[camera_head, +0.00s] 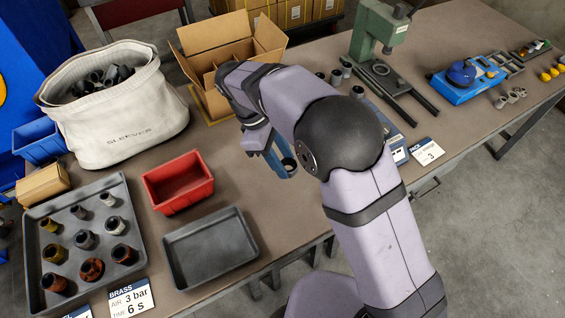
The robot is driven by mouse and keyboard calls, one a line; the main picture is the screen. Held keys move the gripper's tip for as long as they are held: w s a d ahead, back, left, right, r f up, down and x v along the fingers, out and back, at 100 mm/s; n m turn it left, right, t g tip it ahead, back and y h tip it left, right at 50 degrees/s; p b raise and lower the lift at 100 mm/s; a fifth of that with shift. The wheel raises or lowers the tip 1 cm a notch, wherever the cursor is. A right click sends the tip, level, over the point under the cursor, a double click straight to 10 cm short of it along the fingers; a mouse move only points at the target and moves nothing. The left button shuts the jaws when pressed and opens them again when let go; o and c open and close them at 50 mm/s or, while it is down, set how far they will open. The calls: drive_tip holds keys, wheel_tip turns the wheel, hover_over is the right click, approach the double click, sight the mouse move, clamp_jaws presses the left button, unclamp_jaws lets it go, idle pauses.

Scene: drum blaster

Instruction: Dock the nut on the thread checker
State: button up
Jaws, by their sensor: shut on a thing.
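My gripper (266,146) points down over the middle of the table, partly hidden by my own arm. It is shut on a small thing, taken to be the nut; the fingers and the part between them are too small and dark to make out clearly. A blue piece with a grey ring (288,164) shows right beside the gripper; whether they touch cannot be told. I cannot tell for sure which fixture is the thread checker. A blue unit with a white display (399,155) shows partly behind my arm.
A grey tray (32,218) with several fittings, a red bin (178,182) and an empty dark tray (211,248) lie left. Behind stand a canvas bag (120,118) and open carton (216,66). A green press (377,36) and blue domed device (466,78) stand right.

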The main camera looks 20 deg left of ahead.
drive_tip(key=w+d+r+n+t+y+p, duration=0.1)
drive_tip(key=w+d+r+n+t, duration=0.1)
drive_tip(key=w+d+n, duration=0.5)
drive_tip(key=w+d+r+n+t+y, duration=0.2)
drive_tip(key=w+d+n, duration=0.5)
drive_tip(key=w, duration=1.3)
drive_tip(key=d, duration=0.3)
drive_tip(key=shift+w+n+p, duration=0.3)
drive_tip(key=shift+n+p, duration=0.05)
drive_tip(key=shift+n, duration=0.05)
drive_tip(key=shift+f, duration=0.1)
wheel_tip(320, 180, down, 6)
drive_tip(key=b, duration=0.6)
drive_tip(key=shift+r, duration=0.25)
drive_tip(key=shift+p, duration=0.95)
drive_tip(key=shift+f, duration=0.6)
drive_tip(key=o, duration=0.9)
